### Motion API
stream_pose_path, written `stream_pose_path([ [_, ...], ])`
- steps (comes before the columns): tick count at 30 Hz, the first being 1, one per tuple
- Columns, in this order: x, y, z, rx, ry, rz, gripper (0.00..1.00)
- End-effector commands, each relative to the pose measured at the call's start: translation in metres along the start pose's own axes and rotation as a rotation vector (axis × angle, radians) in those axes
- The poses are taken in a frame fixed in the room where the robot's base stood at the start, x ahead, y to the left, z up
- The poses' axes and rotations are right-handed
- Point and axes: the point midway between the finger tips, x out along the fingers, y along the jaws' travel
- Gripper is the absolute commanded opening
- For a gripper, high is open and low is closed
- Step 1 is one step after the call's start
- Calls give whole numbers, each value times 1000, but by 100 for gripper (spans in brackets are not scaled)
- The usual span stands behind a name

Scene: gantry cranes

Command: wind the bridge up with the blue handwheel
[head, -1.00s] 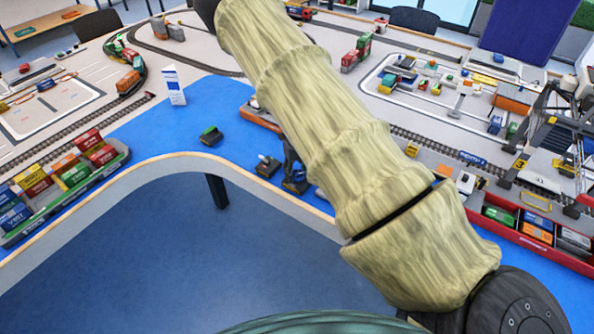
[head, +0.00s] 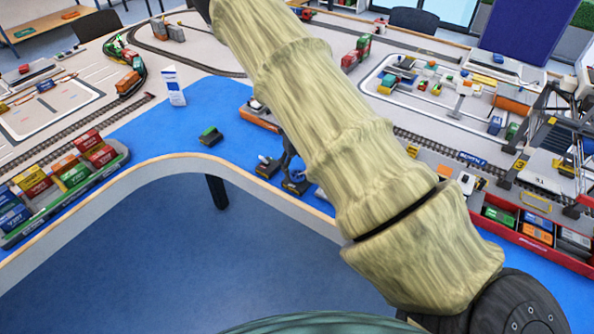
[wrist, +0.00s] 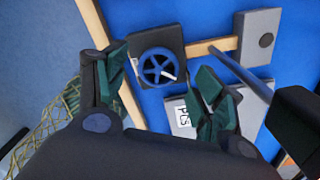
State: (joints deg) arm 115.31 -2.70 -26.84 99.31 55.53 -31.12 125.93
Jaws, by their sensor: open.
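The blue handwheel (wrist: 158,69) shows in the wrist view, a spoked wheel with a small pale knob, mounted on a dark square block (wrist: 176,40). My gripper (wrist: 162,77) is open, its green-padded fingers on either side of the wheel in the picture. I cannot tell the height gap between fingertips and wheel; no contact shows. In the head view my gripper (head: 288,158) is partly hidden behind my arm, over the blue table edge. A dark gantry crane (head: 545,110) stands at the right; which part is the bridge is unclear.
Beside the wheel are a grey box with a lever (wrist: 258,38) and a block with a lettered label (wrist: 182,116). Container trays (head: 122,158) and a red ship (head: 520,238) line the table edge.

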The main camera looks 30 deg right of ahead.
Motion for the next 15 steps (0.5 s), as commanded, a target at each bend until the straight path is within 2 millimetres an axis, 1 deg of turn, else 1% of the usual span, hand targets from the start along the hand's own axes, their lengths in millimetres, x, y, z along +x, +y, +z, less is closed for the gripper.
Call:
stream_pose_path([
  [1,-11,0,1,0,-4,-1,69],
  [9,-59,0,1,1,-3,-1,69],
  [12,-73,0,1,1,-2,-1,69],
  [15,-82,-1,1,1,-2,0,69],
])
